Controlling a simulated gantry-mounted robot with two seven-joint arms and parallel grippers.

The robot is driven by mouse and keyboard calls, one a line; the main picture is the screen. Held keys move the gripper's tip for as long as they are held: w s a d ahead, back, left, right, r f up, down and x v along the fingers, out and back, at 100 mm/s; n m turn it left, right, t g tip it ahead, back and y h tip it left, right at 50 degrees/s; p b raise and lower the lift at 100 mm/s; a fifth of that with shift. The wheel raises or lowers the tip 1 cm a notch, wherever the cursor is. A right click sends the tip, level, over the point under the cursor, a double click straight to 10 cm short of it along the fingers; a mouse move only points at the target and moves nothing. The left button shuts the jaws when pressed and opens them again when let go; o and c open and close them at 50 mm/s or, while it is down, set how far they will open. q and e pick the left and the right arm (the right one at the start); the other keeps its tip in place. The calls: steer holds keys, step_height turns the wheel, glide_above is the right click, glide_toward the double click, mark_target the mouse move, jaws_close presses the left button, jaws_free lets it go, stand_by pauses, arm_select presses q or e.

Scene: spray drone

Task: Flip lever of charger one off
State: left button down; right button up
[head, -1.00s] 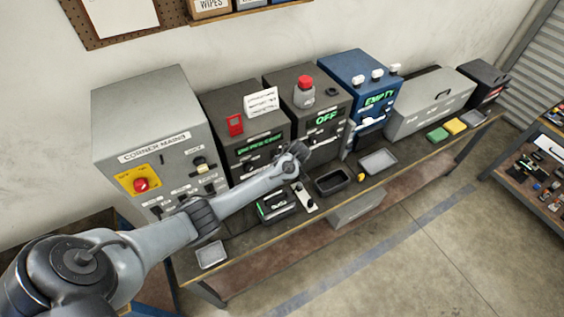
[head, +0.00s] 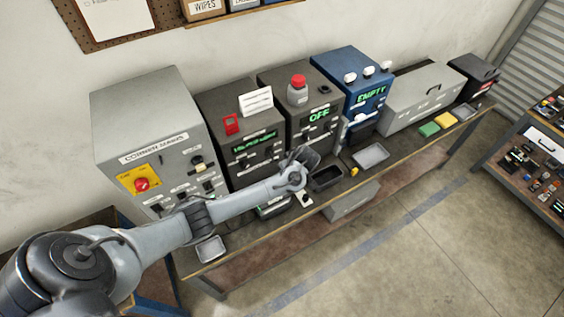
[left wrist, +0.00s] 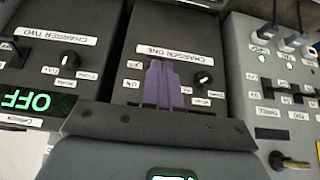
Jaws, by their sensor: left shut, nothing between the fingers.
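Charger one (head: 240,114) is the dark box right of the grey mains cabinet, with green text on its display. In the left wrist view it appears upside down, with its label (left wrist: 180,53) and a black round knob (left wrist: 204,78). My left gripper (left wrist: 164,84) is shut and empty, its fingers in front of charger one's panel. I cannot tell whether they touch it. No lever shows clearly; the fingers cover part of the panel. In the head view the left gripper (head: 305,157) is near the box's front right. My right gripper is not in view.
Charger two (head: 290,80) shows OFF and stands to the right. The grey mains cabinet (head: 140,100) stands left. A red block (head: 231,124) and a white card (head: 257,100) are on charger one. Trays, including a dark one (head: 326,178), lie along the bench front.

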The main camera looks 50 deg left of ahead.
arm_select(q)
steer(key=shift+s+d+r, duration=0.15)
steer(key=shift+d+r, duration=0.3)
steer(key=shift+d, duration=0.25)
steer(key=shift+s+d+r, duration=0.15)
steer(key=shift+d+r, duration=0.25)
steer(key=shift+d, duration=0.25)
steer(key=shift+s+d+r, duration=0.15)
steer(key=shift+d+r, duration=0.3)
steer(key=shift+d, duration=0.25)
steer(key=s+d+f+m+g+h, duration=0.1)
steer(key=s+d+f, duration=0.2)
steer(key=s+f, duration=0.4)
steer(key=s+d+f+g, duration=0.1)
steer(key=s+d+f, duration=0.2)
steer(key=s+f, duration=0.4)
steer(key=s+d+m+h, duration=0.3)
steer(key=s+d, duration=0.6)
steer(key=s, duration=0.5)
step_height(320, 180, up, 18)
steer(key=d+m+t+h, duration=0.2)
steer(key=m+t, duration=0.2)
steer(key=m, duration=0.9)
steer(key=shift+w, duration=0.25)
steer(key=shift+d+r, duration=0.1)
